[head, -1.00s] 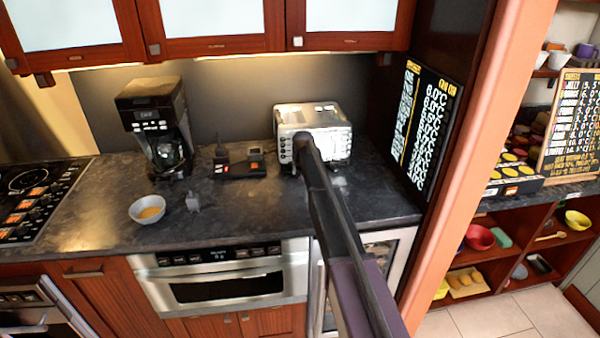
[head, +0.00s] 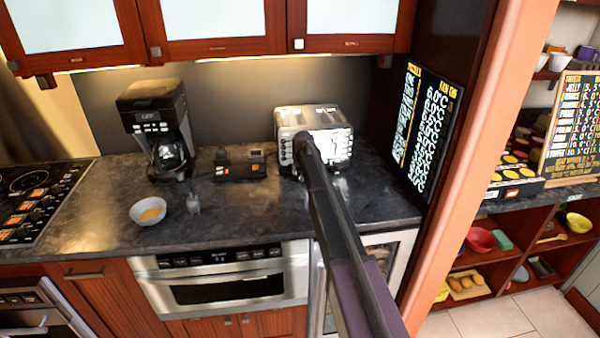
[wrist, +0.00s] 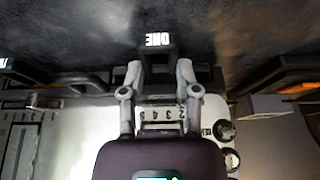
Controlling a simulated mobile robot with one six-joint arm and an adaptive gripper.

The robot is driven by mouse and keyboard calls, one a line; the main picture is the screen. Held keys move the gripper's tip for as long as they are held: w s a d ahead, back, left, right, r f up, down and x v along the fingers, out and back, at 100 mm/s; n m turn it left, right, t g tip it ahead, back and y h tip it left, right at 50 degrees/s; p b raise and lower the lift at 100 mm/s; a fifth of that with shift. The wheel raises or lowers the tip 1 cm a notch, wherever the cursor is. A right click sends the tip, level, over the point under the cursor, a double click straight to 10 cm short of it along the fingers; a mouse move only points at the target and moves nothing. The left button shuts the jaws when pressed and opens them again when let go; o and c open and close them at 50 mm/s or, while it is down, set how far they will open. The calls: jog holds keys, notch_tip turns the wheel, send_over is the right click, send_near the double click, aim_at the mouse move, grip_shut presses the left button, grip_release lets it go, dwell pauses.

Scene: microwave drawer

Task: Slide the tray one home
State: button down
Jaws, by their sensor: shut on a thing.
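A silver appliance that looks like a toaster (head: 336,124) stands on the counter at centre right in the head view, partly hidden by my arm. In the wrist view a black piece with a white label reading ONE (wrist: 157,40) lies at my fingertips, upside down in the picture. My gripper (wrist: 157,72) is shut on this dark piece, with one finger at each side. A printed scale with numbers (wrist: 161,113) shows below it on the pale appliance face. How far the piece stands out cannot be told. The gripper itself is hidden in the head view.
Round knobs (wrist: 226,132) sit right of my fingers. A tall black menu board (head: 425,130) stands close on the right.

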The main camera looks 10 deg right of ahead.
jog(key=shift+w, duration=0.3)
jog(key=shift+c, duration=1.3)
grip_release()
jog(key=shift+w, duration=0.1)
jog(key=shift+a+r, duration=0.1)
jog(key=shift+s+a+r+p, duration=0.1)
jog(key=shift+s+a+p, duration=0.05)
jog(key=shift+s, duration=0.4)
jog(key=shift+s+a+r+p, duration=0.1)
jog(key=shift+s+a+p, duration=0.05)
jog(key=shift+s, duration=0.4)
jog(key=shift+s, duration=0.1)
jog(key=shift+s+r+p, duration=0.35)
jog(key=shift+s, duration=0.8)
jog(key=shift+s+r+p, duration=0.3)
jog(key=shift+s+r, duration=0.05)
jog(key=shift+s, duration=0.8)
jog(key=shift+s+r+p, duration=0.35)
jog(key=shift+s, duration=0.8)
